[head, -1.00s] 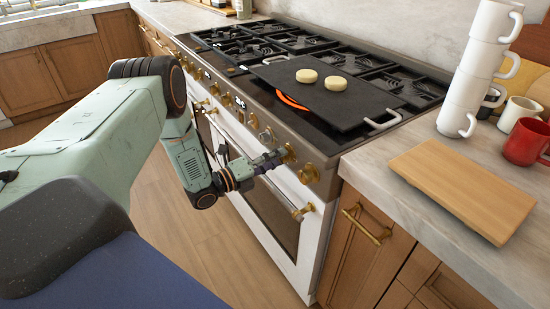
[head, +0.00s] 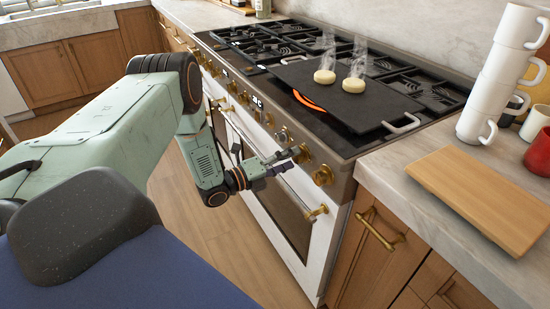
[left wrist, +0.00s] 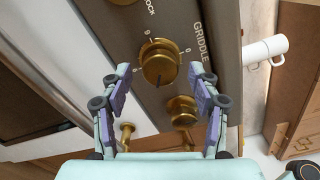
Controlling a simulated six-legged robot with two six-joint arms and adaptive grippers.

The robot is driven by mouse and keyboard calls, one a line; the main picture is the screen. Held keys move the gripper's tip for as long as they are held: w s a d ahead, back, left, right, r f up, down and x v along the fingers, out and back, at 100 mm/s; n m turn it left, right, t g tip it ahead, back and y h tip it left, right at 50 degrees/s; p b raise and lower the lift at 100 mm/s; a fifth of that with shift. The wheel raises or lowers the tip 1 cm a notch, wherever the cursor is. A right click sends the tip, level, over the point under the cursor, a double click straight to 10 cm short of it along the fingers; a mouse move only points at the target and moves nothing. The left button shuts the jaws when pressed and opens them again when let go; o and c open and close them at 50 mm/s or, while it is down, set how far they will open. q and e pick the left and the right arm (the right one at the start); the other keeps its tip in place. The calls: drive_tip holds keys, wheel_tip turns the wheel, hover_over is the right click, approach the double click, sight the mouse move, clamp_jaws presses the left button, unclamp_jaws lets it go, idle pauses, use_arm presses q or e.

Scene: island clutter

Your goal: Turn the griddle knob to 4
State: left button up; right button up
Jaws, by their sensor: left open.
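The brass griddle knob (left wrist: 160,62) is on the stove's front panel, beside the "GRIDDLE" lettering (left wrist: 202,42) in the left wrist view. In the head view the knob (head: 301,154) is just beyond my left gripper's tips. My left gripper (head: 283,163) is open and empty; in the left wrist view its fingers (left wrist: 160,84) are spread to either side, with a gap to the knob. Small dial marks surround the knob, but its exact setting is hard to read. The black griddle plate (head: 345,108) lies on the stove over a glowing orange burner. My right gripper is not visible.
A second brass knob (head: 323,175) is close to the right; it also shows in the left wrist view (left wrist: 182,110). A brass oven handle (head: 316,213) is below. Two steaming round cakes (head: 354,85) lie on the griddle. A cutting board (head: 480,195) and stacked white cups (head: 490,85) are right.

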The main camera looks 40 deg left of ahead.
use_arm(q)
drive_tip(key=v, duration=1.1)
drive_tip(key=shift+s, duration=0.25)
drive_tip(key=s+d+f+n+g+y, duration=0.35)
drive_tip(key=f+n, duration=0.35)
drive_tip(key=n, duration=0.4)
drive_tip(key=s+d+f+n+g+y, duration=0.25)
drive_tip(key=d+f+n+g, duration=0.3)
drive_tip(key=n, duration=0.65)
drive_tip(key=s+d+n+g, duration=0.2)
drive_tip(key=s+d+g, duration=0.1)
drive_tip(key=s, duration=0.8)
drive_tip(key=s+d+n+g+y, duration=0.1)
drive_tip(key=s+d+g, duration=0.3)
drive_tip(key=s, duration=0.7)
drive_tip(key=shift+d+f+n+g, duration=0.3)
drive_tip(key=shift+d+n, duration=0.3)
drive_tip(key=shift+d, duration=0.6)
